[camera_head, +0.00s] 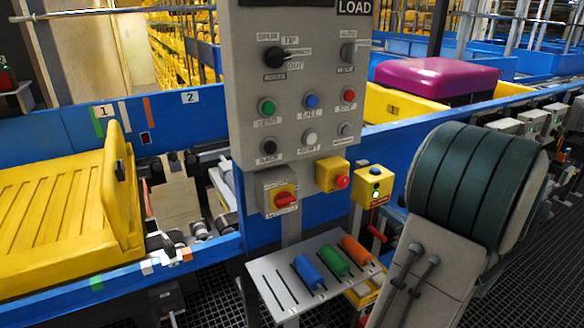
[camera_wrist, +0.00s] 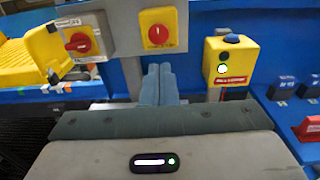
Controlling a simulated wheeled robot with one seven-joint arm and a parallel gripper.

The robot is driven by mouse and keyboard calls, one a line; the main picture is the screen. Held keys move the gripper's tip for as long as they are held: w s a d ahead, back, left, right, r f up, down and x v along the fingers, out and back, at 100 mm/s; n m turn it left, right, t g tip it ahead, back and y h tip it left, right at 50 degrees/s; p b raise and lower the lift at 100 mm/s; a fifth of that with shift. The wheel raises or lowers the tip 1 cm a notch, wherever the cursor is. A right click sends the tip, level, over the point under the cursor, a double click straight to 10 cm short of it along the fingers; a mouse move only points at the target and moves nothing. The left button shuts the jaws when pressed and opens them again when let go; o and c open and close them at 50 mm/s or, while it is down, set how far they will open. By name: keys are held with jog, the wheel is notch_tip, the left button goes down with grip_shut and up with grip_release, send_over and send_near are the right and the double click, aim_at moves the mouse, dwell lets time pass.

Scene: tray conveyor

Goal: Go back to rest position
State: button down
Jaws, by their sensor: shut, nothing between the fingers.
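My gripper shows in the wrist view (camera_wrist: 158,72), its two grey-blue fingers side by side, shut and empty. The fingertips point at the blue panel just below a yellow box with a red knob (camera_wrist: 158,30); whether they touch anything I cannot tell. In the head view my arm fills the right front and the fingers cannot be made out. The grey control panel (camera_head: 297,20) with its knobs and coloured buttons stands upright in the middle.
A slotted shelf (camera_head: 275,285) holds blue, green and orange handles. A yellow tray (camera_head: 60,215) lies left; a purple case (camera_head: 436,77) sits behind.

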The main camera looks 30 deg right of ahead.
jog(key=w+a+n+g+y+p, duration=0.3)
jog(key=a+n+g+y, duration=0.75)
jog(key=a, duration=1.15)
jog(key=s+a+n+g+h, duration=0.2)
jog(key=s+a+n+h, duration=0.2)
jog(key=n, duration=0.8)
jog(key=s+a+n+g+h, duration=0.2)
jog(key=s+a+n+h, duration=0.2)
jog(key=n, duration=0.9)
jog(key=shift+s+a+r+h+p, duration=0.2)
jog(key=shift+a+h+p, duration=0.25)
jog(key=shift+a+h, duration=1.25)
